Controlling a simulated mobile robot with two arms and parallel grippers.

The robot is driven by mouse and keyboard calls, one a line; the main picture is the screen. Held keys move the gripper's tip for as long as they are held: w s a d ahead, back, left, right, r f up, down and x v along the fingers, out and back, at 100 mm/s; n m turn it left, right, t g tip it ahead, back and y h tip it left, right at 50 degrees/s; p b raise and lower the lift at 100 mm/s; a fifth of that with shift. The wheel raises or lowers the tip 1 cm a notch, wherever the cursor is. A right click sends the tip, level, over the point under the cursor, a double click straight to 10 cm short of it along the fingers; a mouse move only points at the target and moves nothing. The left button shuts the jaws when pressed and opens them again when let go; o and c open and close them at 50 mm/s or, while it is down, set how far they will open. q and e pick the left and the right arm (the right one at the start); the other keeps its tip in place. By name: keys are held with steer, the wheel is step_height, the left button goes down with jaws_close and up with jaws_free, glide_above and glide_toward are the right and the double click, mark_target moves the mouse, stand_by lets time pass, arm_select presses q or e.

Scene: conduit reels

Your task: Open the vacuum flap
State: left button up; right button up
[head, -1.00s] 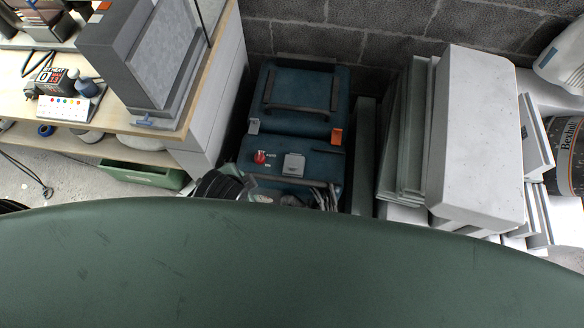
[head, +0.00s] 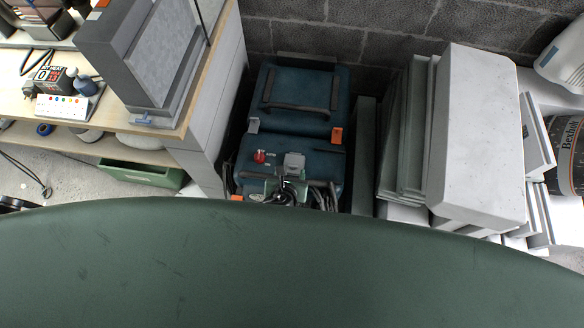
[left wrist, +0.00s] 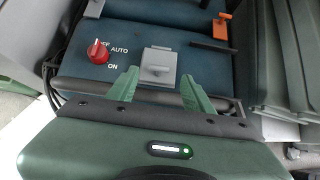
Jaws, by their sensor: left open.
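The vacuum (head: 252,150) is a dark blue-teal box against the block wall; it also fills the top of the left wrist view (left wrist: 118,68). Its flap (head: 294,161) is a small grey square plate on the near face and looks closed. In the left wrist view the flap (left wrist: 158,57) lies just ahead of my left gripper (left wrist: 160,75), between the lines of its green fingers. The fingers are spread and hold nothing; I cannot tell whether they touch the flap. In the head view my left gripper (head: 288,186) is partly hidden, just below the flap. My right gripper is not in view.
A red knob (head: 260,156) sits left of the flap, marked AUTO and ON in the wrist view. An orange latch (head: 336,136) is to the right. Grey slabs (head: 475,140) stand at the right, a workbench (head: 120,120) at the left. Dark cables (head: 322,196) lie near the vacuum's front.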

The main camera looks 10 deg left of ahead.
mark_target(293, 166)
arm_select(q)
steer(key=shift+b+x, duration=0.4)
steer(key=shift+x, duration=1.9)
steer(key=shift+s, duration=0.1)
jaws_close()
